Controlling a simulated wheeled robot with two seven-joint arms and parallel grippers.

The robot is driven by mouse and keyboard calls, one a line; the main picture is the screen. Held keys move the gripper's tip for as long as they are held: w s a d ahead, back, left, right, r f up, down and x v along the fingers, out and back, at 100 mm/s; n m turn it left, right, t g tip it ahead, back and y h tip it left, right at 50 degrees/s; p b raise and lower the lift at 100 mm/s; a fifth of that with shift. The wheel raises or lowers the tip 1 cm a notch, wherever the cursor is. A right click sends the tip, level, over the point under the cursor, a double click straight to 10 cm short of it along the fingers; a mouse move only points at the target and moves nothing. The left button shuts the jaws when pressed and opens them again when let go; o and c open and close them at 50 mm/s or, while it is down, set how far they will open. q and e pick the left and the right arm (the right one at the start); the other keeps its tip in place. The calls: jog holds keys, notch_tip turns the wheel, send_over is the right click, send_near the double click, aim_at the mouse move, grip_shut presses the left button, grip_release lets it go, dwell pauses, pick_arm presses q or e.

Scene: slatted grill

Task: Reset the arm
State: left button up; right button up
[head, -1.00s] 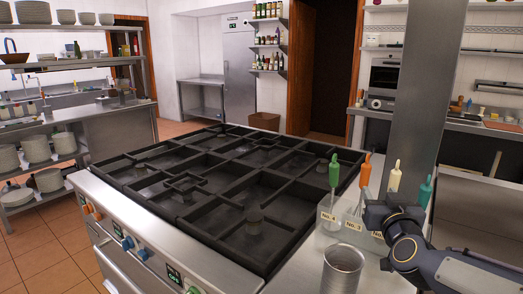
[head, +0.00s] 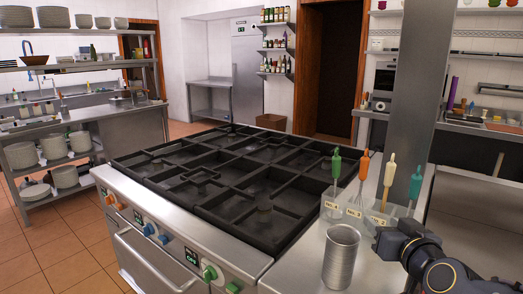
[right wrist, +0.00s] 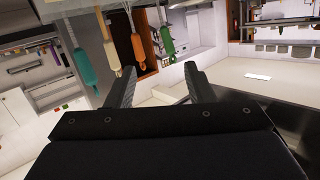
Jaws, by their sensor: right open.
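My right gripper (right wrist: 161,68) shows its two dark fingers spread apart in the right wrist view, with nothing between them. In the head view my dark right arm comes in at the lower right, and the gripper (head: 388,241) lies at its far end beside the utensil holder. Its fingertips are hard to make out there. My left gripper is not in view.
A metal cup (head: 341,258) stands on the counter left of my right arm. The slatted grill (head: 226,182) fills the middle. A grey post (head: 414,90) rises behind.

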jog(key=s+a+f+g+y+p, duration=0.1)
jog(key=s+f+g, duration=0.2)
jog(key=s, duration=0.5)
jog(key=s+a+f+g+y+p, duration=0.1)
jog(key=s+a+f+g, duration=0.1)
jog(key=s+f, duration=0.3)
jog(key=s+a+f+g+y+p, duration=0.1)
jog(key=s+f+g, duration=0.3)
jog(key=s, duration=0.9)
jog(key=shift+a+f+m+g, duration=0.3)
jog(key=shift+a+m+g, duration=0.15)
jog(key=shift+a, duration=0.3)
